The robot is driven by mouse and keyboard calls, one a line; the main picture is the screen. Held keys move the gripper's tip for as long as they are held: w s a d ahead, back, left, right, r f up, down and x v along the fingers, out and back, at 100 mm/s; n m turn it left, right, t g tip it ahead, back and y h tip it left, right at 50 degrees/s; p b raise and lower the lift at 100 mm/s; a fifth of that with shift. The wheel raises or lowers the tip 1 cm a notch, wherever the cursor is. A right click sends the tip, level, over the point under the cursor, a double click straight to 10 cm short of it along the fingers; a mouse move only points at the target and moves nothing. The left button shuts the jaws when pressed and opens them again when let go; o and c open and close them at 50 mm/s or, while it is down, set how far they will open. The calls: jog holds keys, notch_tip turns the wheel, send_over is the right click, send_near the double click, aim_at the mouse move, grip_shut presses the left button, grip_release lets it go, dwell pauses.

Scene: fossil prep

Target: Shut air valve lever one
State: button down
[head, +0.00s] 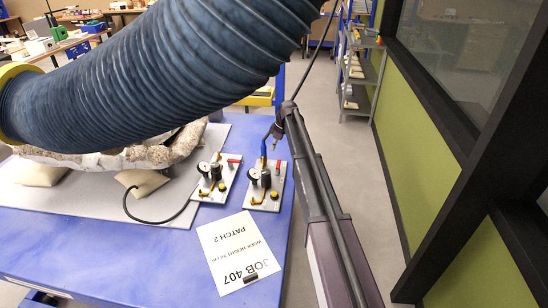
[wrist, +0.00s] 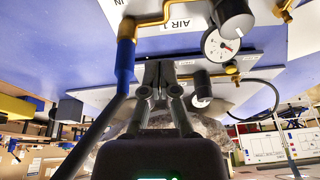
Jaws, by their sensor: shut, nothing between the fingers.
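Air valve lever one is a blue handle (wrist: 125,62) on a brass valve, beside a label reading AIR 1 (wrist: 180,22) in the wrist view. In the head view the blue lever (head: 264,149) stands at the far end of the right-hand white valve panel (head: 268,201). My gripper (head: 275,149) is just right of the lever in the head view. In the wrist view my gripper (wrist: 158,72) is shut and empty, with its fingers beside the lever. Whether they touch it I cannot tell.
A second valve panel (head: 205,191) with a red lever (head: 234,160) stands just left. Both panels carry black regulators and gauges. A large blue hose (head: 160,70) crosses above the table. A job sheet (head: 238,250) lies in front. The aisle (head: 345,180) at right is clear.

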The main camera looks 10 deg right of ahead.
aim_at(278, 167)
jog(key=shift+w+d+r+n, duration=0.1)
jog(key=shift+w+r+n, duration=0.1)
jog(key=shift+w, duration=0.45)
jog(key=shift+w+r+n, duration=0.1)
jog(key=shift+w+n, duration=0.1)
jog(key=shift+w, duration=0.4)
jog(key=shift+f, duration=0.15)
jog(key=b+x, duration=0.9)
jog(key=x, duration=0.1)
jog(key=shift+f+b, duration=0.1)
jog(key=shift+b, duration=0.25)
jog(key=shift+s+d+r, duration=0.1)
jog(key=shift+s+d, duration=0.1)
jog(key=shift+d, duration=0.4)
jog(key=shift+s+d+r, duration=0.1)
jog(key=shift+s+d, duration=0.15)
jog(key=shift+d, duration=0.35)
jog(key=shift+s+d, duration=0.2)
jog(key=shift+d, duration=0.4)
jog(key=shift+a, duration=0.1)
jog(key=shift+d, duration=0.35)
